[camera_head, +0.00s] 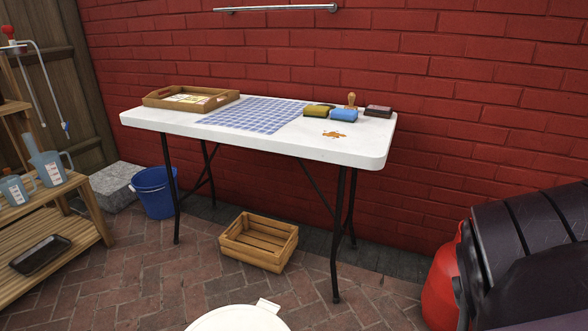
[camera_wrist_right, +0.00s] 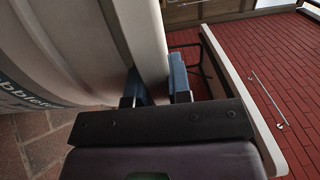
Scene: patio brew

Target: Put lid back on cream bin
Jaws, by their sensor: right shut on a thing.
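A pale round top with a small tab (camera_head: 235,320) shows at the bottom edge of the head view, mostly cut off; I cannot tell from there how the lid and the bin meet. My right gripper (camera_wrist_right: 158,88) is shut on a pale, thick piece that looks like the lid (camera_wrist_right: 142,35), seen edge-on beside the bin wall. Whether the lid touches the bin rim is unclear. My left gripper is in neither view.
A white folding table (camera_head: 270,142) stands against the red brick wall. Under it are a wooden crate (camera_head: 258,243) and a blue bucket (camera_head: 155,195). Wooden shelves (camera_head: 60,235) stand at the left. A red rounded thing (camera_head: 440,295) and a dark bulky shape fill the right.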

